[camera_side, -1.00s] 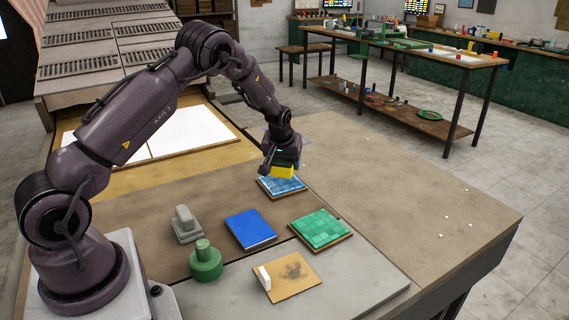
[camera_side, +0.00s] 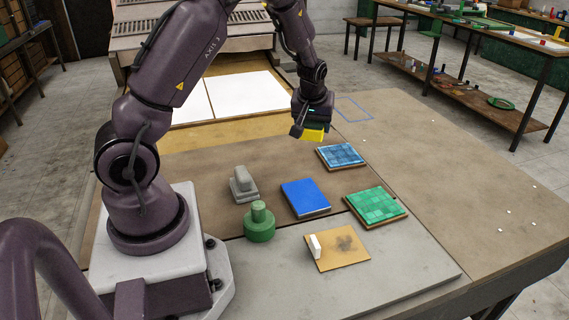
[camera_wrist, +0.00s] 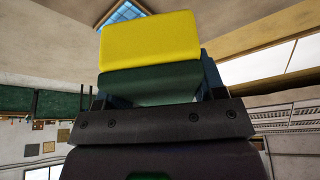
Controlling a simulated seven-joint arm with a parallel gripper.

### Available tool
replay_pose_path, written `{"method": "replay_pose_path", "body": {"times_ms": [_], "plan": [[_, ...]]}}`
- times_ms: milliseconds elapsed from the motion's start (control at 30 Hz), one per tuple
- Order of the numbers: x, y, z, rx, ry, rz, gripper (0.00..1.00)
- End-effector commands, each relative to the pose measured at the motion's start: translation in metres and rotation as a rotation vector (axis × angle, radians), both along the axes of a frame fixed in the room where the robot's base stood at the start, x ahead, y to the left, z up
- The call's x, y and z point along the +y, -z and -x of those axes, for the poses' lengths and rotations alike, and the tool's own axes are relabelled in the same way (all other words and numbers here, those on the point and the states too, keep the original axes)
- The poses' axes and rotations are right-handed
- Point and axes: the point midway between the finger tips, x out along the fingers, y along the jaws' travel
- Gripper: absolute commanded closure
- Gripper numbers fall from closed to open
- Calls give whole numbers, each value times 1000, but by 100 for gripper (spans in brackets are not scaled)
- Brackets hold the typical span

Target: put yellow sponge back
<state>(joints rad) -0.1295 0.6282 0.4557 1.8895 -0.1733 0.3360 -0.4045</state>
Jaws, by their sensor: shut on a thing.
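The yellow sponge (camera_side: 313,135) is held in my gripper (camera_side: 314,128), in the air up and left of the blue tiled panel. In the wrist view the sponge (camera_wrist: 150,42) fills the upper middle, with a dark green layer under the yellow. The fingers are shut on it and mostly hidden behind it. A blue outlined rectangle (camera_side: 371,110) is drawn on the table to the right of my gripper, and nothing lies in it. The blue tiled panel (camera_side: 341,156) also shows in part behind the sponge in the wrist view (camera_wrist: 124,11).
A green tiled panel (camera_side: 375,205), blue block (camera_side: 305,198), grey handled tool (camera_side: 242,186), green knobbed piece (camera_side: 259,222) and tan board (camera_side: 340,257) with a white block (camera_side: 315,246) stand in front. White sheets (camera_side: 235,95) lie behind. The table's right side is mostly clear.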

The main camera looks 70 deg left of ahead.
Motion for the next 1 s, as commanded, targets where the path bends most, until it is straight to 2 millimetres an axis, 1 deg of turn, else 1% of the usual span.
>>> {"method": "replay_pose_path", "body": {"times_ms": [33, 67, 100, 200, 300, 400, 433, 567, 667, 967, 1000], "plan": [[-2, -2, 25, 2, -63, 2, 56], [-2, -2, 39, 1, -105, 2, 56], [-3, -1, 57, 2, -161, 3, 56], [-6, 2, 98, 1, -294, 2, 56], [-9, 7, 130, 3, -408, 2, 56], [-11, 13, 150, 2, -490, 0, 56], [-12, 14, 152, 2, -508, 0, 56], [-8, 15, 149, -1, -546, -2, 56], [2, 21, 140, 1, -558, -2, 56], [54, 55, 88, 2, -554, -1, 56], [59, 62, 83, 4, -554, 0, 56]]}}
